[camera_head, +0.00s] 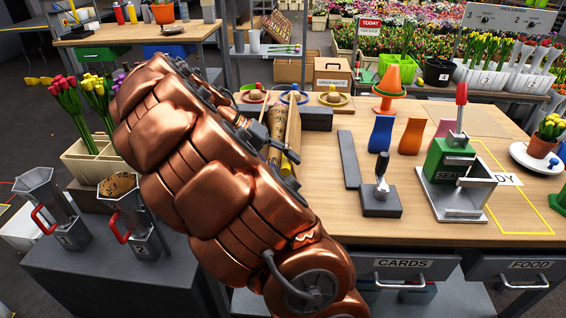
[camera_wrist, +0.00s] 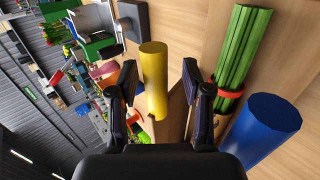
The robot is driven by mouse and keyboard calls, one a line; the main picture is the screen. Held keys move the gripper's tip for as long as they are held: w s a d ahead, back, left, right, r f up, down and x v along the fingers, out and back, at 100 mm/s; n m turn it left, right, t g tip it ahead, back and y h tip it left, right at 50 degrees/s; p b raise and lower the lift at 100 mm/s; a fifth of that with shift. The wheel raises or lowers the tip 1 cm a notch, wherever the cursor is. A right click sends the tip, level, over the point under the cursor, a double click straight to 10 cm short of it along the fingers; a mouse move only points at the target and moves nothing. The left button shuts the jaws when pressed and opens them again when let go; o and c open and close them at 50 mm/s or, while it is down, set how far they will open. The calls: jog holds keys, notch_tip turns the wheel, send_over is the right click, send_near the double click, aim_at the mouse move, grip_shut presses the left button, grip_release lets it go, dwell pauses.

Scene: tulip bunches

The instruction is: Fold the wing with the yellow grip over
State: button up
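The yellow grip (camera_wrist: 154,75) is a smooth upright-looking cylinder in the wrist view. It lies between the two fingers of my gripper (camera_wrist: 160,72), with a visible gap on the right finger's side. The fingers are apart. A light wooden panel (camera_wrist: 174,112) is beside the yellow grip. A blue grip (camera_wrist: 262,128) is at the lower right, and a bundle of green stems (camera_wrist: 238,50) with a red band lies right of the fingers. In the head view my arm hides much of the wooden wing (camera_head: 293,130) and my gripper's tips.
Metal jugs (camera_head: 130,220) stand at the left. Bare tabletop shows right of my arm.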

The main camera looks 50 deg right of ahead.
jog(key=shift+r, duration=0.15)
jog(key=v, duration=0.7)
jog(key=shift+w, duration=0.15)
jog(key=shift+a+r, duration=0.1)
jog(key=shift+a, duration=0.05)
dwell(0.8)
